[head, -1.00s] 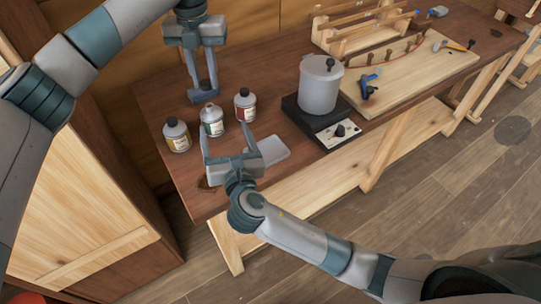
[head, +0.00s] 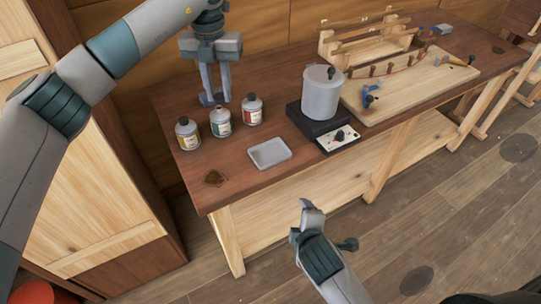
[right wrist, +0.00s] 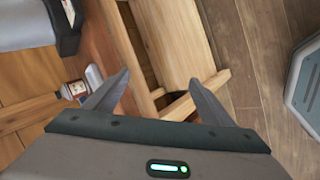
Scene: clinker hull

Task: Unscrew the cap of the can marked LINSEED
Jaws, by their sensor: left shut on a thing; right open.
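The label words are too small to read. The outer two have dark caps; the middle one's top is pale and shows no dark cap. My left gripper (head: 213,100) points down just above and behind the middle can, shut on what looks like a small cap, barely visible. My right gripper (head: 330,226) is open and empty in front of the bench; its fingers (right wrist: 158,97) show apart.
A grey tray (head: 270,152) lies on the bench (head: 215,180) near the front edge. A pale pot (head: 322,95) stands on a dark hotplate (head: 338,138). A wooden board (head: 420,88) with clamps and a hammer lies right. A tall cabinet (head: 95,175) stands left.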

